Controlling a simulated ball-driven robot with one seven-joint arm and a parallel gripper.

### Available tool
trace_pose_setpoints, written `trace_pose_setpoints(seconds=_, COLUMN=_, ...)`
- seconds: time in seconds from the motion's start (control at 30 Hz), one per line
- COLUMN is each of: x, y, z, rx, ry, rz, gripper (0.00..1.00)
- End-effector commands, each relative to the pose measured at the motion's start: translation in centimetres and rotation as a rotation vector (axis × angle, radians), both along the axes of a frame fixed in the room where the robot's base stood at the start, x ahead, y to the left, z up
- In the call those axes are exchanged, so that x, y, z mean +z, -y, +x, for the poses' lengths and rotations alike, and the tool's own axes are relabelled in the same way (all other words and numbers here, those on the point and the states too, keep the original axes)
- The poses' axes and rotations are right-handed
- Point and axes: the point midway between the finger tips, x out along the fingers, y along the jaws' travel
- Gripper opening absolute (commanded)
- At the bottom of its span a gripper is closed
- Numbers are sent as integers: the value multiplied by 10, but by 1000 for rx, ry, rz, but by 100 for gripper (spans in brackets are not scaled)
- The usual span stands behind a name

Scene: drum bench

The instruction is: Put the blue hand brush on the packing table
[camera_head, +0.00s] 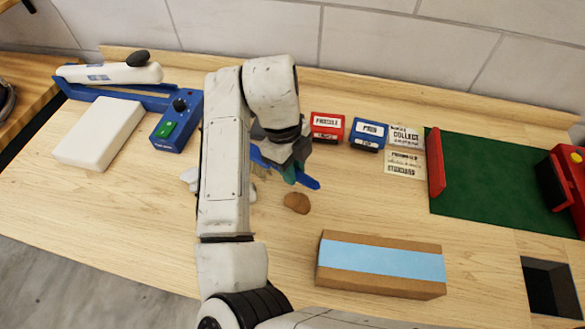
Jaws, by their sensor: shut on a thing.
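The blue hand brush (308,182) shows in the head view near the middle of the light wooden table (120,220). Its blue end sticks out to the right of my gripper (287,173), and pale bristles (260,170) show to the left. My gripper is shut on the brush, and its fingers are partly hidden by my wrist. My arm covers part of the brush. I cannot tell whether the brush touches the tabletop or hangs just above it.
A brown lump (297,203) lies just below the brush. A cardboard box with a blue strip (380,265) is nearer. Red (327,127) and blue (368,134) stamps stand behind. A blue sealer (178,120) and white block (100,133) are left; a green mat (490,180) and dark opening (550,287) right.

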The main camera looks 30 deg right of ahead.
Motion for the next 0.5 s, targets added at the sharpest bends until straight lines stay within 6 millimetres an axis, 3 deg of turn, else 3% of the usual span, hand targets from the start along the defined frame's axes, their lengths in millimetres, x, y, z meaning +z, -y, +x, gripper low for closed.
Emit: trace_pose_setpoints(seconds=0.5, x=-14, y=-1, z=0, rx=0, ry=1, rz=2, gripper=0)
